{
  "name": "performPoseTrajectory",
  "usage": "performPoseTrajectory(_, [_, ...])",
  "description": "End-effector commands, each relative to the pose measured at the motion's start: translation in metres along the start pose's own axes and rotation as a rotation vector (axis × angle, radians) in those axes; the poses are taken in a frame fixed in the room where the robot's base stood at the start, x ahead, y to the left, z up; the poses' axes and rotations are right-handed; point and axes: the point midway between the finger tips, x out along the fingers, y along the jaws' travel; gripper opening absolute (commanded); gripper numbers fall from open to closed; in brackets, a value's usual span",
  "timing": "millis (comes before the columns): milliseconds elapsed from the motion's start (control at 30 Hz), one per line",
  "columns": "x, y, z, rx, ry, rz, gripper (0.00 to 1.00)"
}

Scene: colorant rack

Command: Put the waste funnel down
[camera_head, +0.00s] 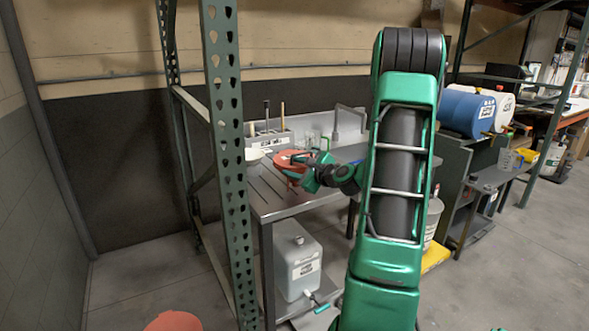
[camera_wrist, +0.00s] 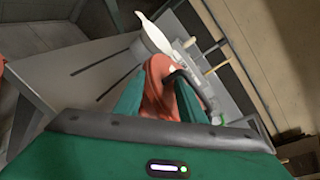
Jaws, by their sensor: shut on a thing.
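The red waste funnel (camera_head: 290,157) is at the steel bench, near its left end. In the wrist view the red funnel (camera_wrist: 156,84) fills the gap between the two green fingers. My gripper (camera_head: 304,168) is shut on it from the right side; its fingers also show in the wrist view (camera_wrist: 158,98). The funnel's lower part is partly hidden by the gripper, and I cannot tell whether it touches the bench top.
The steel bench (camera_head: 262,193) has a bare slotted top at left. A pale scoop-like item (camera_head: 255,155) lies behind the funnel, near a grey rack (camera_head: 268,139) with upright tools. A white jug (camera_head: 297,262) stands below. A green perforated post (camera_head: 228,150) rises left of the bench.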

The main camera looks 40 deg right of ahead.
Motion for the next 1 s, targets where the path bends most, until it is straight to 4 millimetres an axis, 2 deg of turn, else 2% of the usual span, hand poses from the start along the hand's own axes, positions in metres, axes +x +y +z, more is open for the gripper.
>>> performPoseTrajectory(133, [0.0,0.001,-0.001,0.0,-0.001,-0.001,0.0])
performPoseTrajectory(167, [0.0,0.001,-0.001,0.0,0.001,0.0,0.41])
performPoseTrajectory(200, [0.0,0.001,-0.001,0.0,0.001,0.0,0.51])
performPoseTrajectory(233, [0.0,0.001,-0.001,0.0,0.001,0.0,0.56])
performPoseTrajectory(567, [0.0,0.0,0.0,-0.001,0.0,0.0,0.56])
performPoseTrajectory(667, [-0.007,-0.001,-0.001,0.001,0.003,0.0,0.56])
performPoseTrajectory(767, [-0.021,-0.002,-0.001,0.0,0.003,-0.002,0.56])
performPoseTrajectory(1000, [-0.069,-0.002,-0.001,0.002,0.004,-0.004,0.56])
